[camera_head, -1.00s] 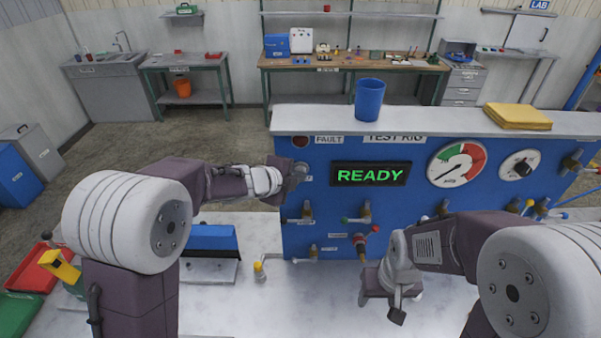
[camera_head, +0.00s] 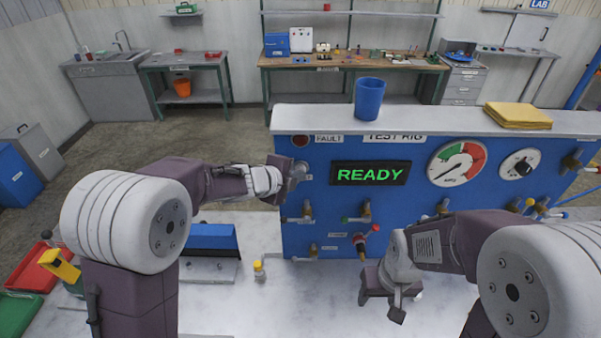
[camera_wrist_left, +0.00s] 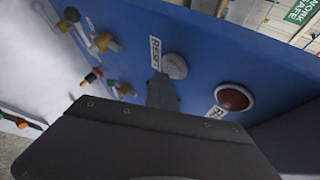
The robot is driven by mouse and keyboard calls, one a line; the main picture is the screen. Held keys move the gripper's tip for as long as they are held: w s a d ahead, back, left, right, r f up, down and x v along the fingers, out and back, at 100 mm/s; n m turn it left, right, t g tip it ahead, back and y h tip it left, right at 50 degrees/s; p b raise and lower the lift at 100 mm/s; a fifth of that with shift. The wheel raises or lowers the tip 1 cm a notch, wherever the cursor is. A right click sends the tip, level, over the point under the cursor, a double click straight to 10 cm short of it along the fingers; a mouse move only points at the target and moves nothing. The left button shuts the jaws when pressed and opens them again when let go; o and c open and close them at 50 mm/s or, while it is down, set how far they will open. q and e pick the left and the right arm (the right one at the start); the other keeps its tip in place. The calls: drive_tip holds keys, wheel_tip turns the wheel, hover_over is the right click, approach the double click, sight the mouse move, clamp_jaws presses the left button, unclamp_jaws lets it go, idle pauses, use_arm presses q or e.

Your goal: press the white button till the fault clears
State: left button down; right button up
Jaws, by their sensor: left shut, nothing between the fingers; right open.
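The round white button (camera_wrist_left: 175,66) is on the blue test rig panel beside a RESET label, in the left wrist view. My left gripper (camera_wrist_left: 161,82) is shut and empty, its tip close by the button; I cannot tell if they touch. In the head view my left gripper (camera_head: 294,176) is at the panel's left edge and hides most of the button area. The fault lamp (camera_head: 299,141) is dark red and looks unlit; it also shows in the left wrist view (camera_wrist_left: 234,97). The display (camera_head: 370,174) reads READY in green. My right gripper (camera_head: 382,298) is open and empty, low before the panel.
Valve handles (camera_head: 366,212) stick out of the lower panel. A gauge (camera_head: 457,164) and a dial (camera_head: 519,164) are at the right. A blue cup (camera_head: 369,99) and yellow cloths (camera_head: 517,116) lie on top. A small yellow-capped item (camera_head: 259,270) stands on the bench.

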use_arm(q)
drive_tip(key=shift+s+b, duration=0.3)
drive_tip(key=shift+s, duration=0.5)
drive_tip(key=s+b, duration=0.1)
drive_tip(key=s, duration=0.4)
drive_tip(key=shift+b, duration=0.35)
